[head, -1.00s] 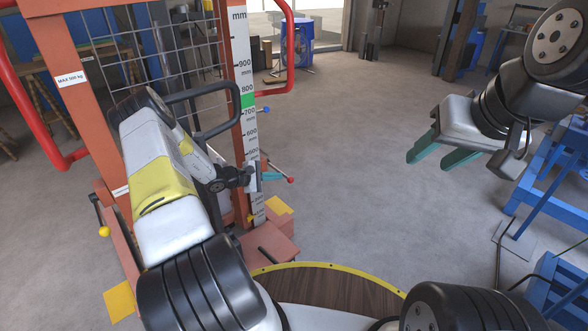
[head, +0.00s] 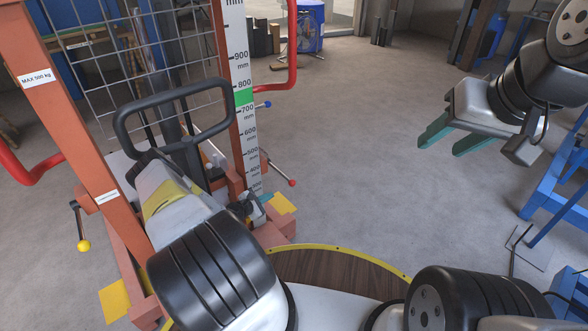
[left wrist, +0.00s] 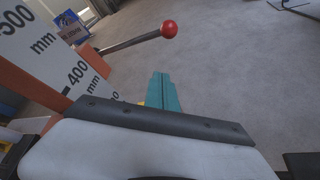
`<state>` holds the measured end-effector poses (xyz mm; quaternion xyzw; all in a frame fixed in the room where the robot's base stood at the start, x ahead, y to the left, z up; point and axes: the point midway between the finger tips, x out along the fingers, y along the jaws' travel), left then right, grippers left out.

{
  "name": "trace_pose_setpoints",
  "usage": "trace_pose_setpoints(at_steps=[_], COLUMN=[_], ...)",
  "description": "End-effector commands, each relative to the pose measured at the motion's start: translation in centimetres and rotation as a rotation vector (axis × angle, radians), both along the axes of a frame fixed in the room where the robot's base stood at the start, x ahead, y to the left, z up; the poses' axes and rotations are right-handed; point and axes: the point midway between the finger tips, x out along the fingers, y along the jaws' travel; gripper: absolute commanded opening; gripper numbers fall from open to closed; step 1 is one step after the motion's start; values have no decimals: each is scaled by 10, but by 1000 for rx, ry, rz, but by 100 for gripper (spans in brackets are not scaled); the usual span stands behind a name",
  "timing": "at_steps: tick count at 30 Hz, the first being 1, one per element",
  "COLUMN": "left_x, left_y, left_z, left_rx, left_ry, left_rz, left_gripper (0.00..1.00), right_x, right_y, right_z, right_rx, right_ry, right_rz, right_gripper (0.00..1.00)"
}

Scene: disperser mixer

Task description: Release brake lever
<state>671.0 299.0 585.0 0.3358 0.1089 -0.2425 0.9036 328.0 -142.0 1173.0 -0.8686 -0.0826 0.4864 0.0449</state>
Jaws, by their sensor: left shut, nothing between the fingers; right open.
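Three levers show on the orange lifter; no label tells which is the brake lever. A lever with a red knob (head: 291,182) sticks out to the right of the height scale. Its red ball (left wrist: 169,29) and dark rod show ahead of the fingers in the left wrist view. A blue-knobbed lever (head: 263,104) is higher up. A yellow-knobbed lever (head: 84,245) hangs at the left post. My left gripper (head: 266,197) is shut and empty, just below and left of the red knob, apart from it; its teal fingers (left wrist: 162,92) are together. My right gripper (head: 452,140) is open and empty.
The lifter's height scale (head: 242,97) and black handle (head: 175,105) stand close to my left arm. A round wooden top with a yellow rim (head: 345,254) is in front. A blue frame (head: 562,190) stands at right. The middle floor is clear.

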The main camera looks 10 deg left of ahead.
Motion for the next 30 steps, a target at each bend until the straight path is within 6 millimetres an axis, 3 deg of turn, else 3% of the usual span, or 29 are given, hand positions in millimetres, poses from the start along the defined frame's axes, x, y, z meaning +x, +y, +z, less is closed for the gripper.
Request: trace_pose_setpoints(at_steps=[5,12,21,30], left_x=[13,52,84,80], left_y=[-6,-24,-37,-49], left_z=[-5,-22,-35,-14], left_rx=[0,3,1,-2], left_ry=[-1,-1,-1,0], left_rz=[-2,-3,-2,-1], left_gripper=[0,0,0,0], right_x=[0,0,0,0], right_y=[0,0,0,0], right_z=[0,0,0,0], right_rx=[0,0,0,0], right_ry=[0,1,0,0], right_rz=[0,0,0,0], right_gripper=[47,47,47,47])
